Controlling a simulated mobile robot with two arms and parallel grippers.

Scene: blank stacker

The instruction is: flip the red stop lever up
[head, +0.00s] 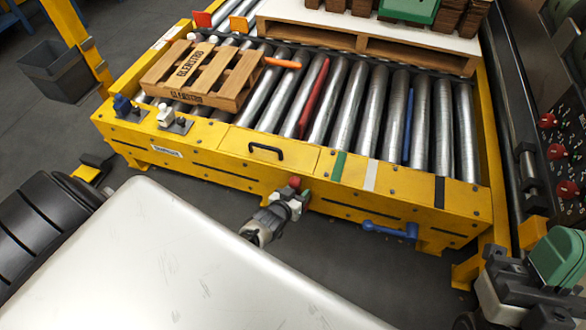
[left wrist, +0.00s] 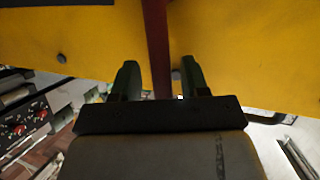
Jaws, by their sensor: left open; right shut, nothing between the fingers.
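The red stop lever shows as a small red end (head: 294,181) on the front of the yellow conveyor frame, and as a dark red bar (left wrist: 156,45) in the left wrist view. My left gripper (head: 291,197) is at the lever, against the frame front. In the left wrist view its two fingers (left wrist: 156,80) are open, with the bar between them; I cannot tell if either touches it. The gripper hides much of the lever in the head view. My right gripper (head: 497,258) is at the lower right, shut and empty, away from the lever.
The yellow frame (head: 400,190) carries rollers, with a wooden pallet (head: 203,75) at the left. A blue lever (head: 389,230) sticks out of the frame front, right of the red one. A red bar (head: 313,97) lies between rollers. A control panel (head: 557,150) stands at the right.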

